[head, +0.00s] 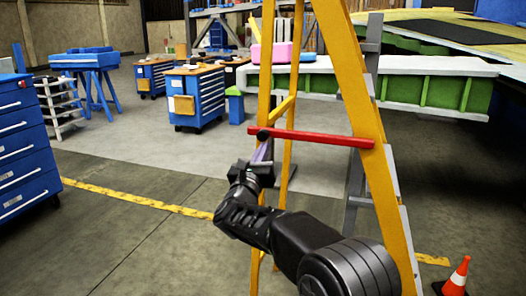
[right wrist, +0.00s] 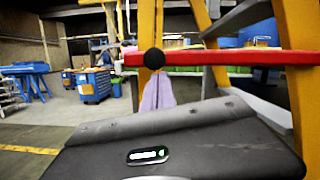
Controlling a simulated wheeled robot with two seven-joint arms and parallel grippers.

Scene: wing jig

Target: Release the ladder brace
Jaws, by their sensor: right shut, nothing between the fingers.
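The yellow ladder (head: 350,75) stands upright in front of me. Its red brace (head: 315,138) runs nearly level between the ladder's legs and also crosses the right wrist view (right wrist: 225,57). A round black knob (head: 263,135) sits at the brace's left end; it also shows in the right wrist view (right wrist: 153,59). My right gripper (head: 262,153) is shut and empty, its pale purple fingers (right wrist: 157,93) pointing up just below the knob. I cannot tell whether the fingertips touch the knob or brace. My left gripper is not in view.
A wing panel with green ribs (head: 440,90) extends behind the ladder on the right. An orange cone (head: 457,277) stands at lower right. Blue tool cabinets (head: 195,97) stand behind, and another blue drawer cabinet (head: 22,145) is at left. The floor at left centre is clear.

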